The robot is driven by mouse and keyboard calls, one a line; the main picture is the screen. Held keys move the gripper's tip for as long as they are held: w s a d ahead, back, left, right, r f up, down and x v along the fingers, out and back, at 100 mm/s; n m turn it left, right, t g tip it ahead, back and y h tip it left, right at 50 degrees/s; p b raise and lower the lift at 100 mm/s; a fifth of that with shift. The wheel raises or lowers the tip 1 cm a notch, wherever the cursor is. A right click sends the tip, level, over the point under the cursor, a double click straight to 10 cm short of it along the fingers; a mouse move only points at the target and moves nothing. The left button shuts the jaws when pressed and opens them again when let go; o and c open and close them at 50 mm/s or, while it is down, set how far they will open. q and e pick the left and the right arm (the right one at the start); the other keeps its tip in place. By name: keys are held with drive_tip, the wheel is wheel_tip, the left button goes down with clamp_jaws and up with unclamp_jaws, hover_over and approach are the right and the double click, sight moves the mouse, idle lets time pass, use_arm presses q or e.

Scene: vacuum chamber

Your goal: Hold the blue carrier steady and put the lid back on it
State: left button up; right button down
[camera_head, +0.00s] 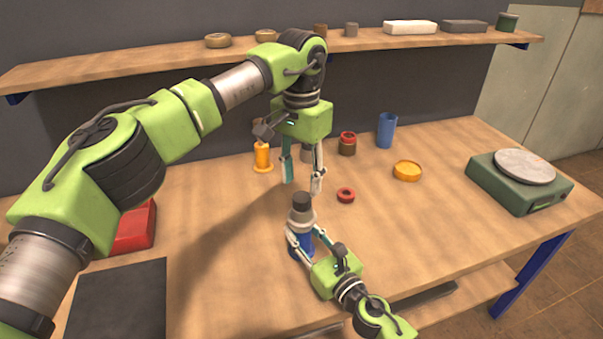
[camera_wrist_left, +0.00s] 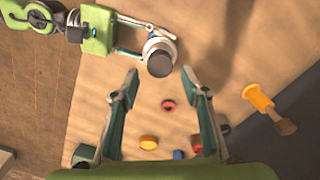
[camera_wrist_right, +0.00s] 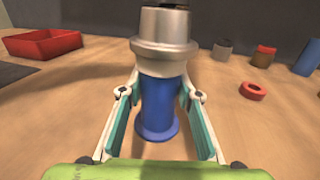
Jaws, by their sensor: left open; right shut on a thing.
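The blue carrier (camera_head: 301,248) stands upright on the bench; its blue body also shows in the right wrist view (camera_wrist_right: 158,105). A silver-grey lid (camera_wrist_right: 165,35) with a dark top sits upright on it, in line with the body. The lid also shows in the head view (camera_head: 301,213) and the left wrist view (camera_wrist_left: 160,55). My right gripper (camera_wrist_right: 158,92) is shut on the blue body, one finger on each side. My left gripper (camera_head: 302,186) is open and empty, pointing down just above the lid's dark top, apart from it. I cannot tell how tightly the lid sits.
A red ring (camera_head: 346,195) lies near the carrier. Behind are an orange flanged piece (camera_head: 262,158), a red-topped brown piece (camera_head: 347,147), a blue cup (camera_head: 386,130) and a yellow dish (camera_head: 407,171). A green scale (camera_head: 520,185) stands right, a red tray (camera_head: 135,230) left.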

sight(302, 197)
use_arm(q)
drive_tip(key=n, duration=0.4)
drive_tip(key=shift+r, duration=0.1)
drive_tip(key=n, duration=0.3)
drive_tip(key=shift+r+n, duration=0.1)
drive_tip(key=shift+n, duration=0.3)
drive_tip(key=n, duration=0.3)
drive_tip(key=shift+r+n, duration=0.1)
drive_tip(key=shift+n, duration=0.3)
drive_tip(key=n, duration=0.3)
drive_tip(key=shift+r+n, duration=0.1)
drive_tip(key=shift+n, duration=0.2)
drive_tip(key=n, duration=0.7)
drive_tip(key=shift+r, duration=0.2)
drive_tip(key=n, duration=0.7)
drive_tip(key=shift+r, duration=0.2)
drive_tip(key=n, duration=0.6)
drive_tip(key=shift+r, duration=0.15)
drive_tip(key=n, duration=0.5)
drive_tip(key=shift+r, duration=0.15)
drive_tip(key=n, duration=0.5)
drive_tip(key=shift+r+n, duration=0.15)
drive_tip(key=shift+n, duration=0.25)
drive_tip(key=n, duration=0.5)
drive_tip(key=shift+r+n, duration=0.15)
drive_tip(key=shift+n, duration=0.25)
drive_tip(key=shift+f, duration=4)
